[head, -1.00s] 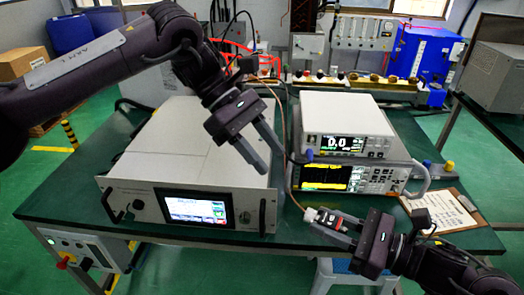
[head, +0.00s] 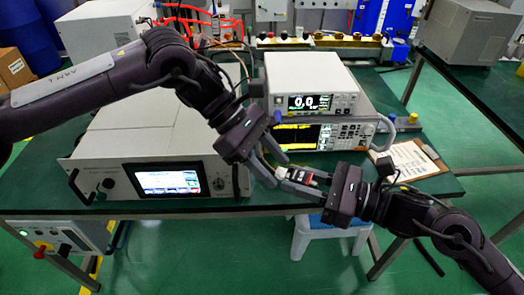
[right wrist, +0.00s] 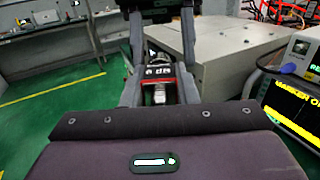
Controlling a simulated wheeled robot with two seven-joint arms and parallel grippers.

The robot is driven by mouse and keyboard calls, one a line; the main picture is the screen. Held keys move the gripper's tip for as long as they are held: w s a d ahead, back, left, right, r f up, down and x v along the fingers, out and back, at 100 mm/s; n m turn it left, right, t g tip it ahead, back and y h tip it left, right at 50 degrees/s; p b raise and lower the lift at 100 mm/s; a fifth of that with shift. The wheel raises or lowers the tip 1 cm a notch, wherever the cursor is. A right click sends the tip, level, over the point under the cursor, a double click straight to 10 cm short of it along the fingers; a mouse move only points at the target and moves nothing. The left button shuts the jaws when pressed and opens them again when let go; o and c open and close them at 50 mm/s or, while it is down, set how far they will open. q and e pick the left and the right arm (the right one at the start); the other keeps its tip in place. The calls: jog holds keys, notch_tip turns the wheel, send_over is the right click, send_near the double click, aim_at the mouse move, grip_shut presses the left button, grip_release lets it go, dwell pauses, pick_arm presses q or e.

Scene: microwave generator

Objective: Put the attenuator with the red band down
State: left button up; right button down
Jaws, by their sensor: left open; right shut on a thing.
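The attenuator with the red band (head: 304,177) is a small dark cylinder with a light end, held above the front edge of the bench. My right gripper (head: 294,180) is shut on it. In the right wrist view the attenuator (right wrist: 160,74) sits between the two fingers, with red and white lettering showing. My left gripper (head: 274,168) is open, its fingertips close to the attenuator's left end. I cannot tell whether they touch it. In the right wrist view the left gripper (right wrist: 155,12) shows at the top, beyond the attenuator.
A large white generator (head: 160,184) with a lit screen stands on the green bench (head: 210,208) at left. A clipboard (head: 408,160) lies at right. A stool (head: 325,236) stands below the front edge.

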pick_arm(q)
jog(key=shift+c, duration=0.2)
jog(key=c, duration=0.9)
pick_arm(e)
jog(key=shift+s, duration=0.1)
pick_arm(q)
grip_shut()
pick_arm(e)
jog(key=c, duration=1.1)
grip_release()
jog(key=shift+o, duration=0.2)
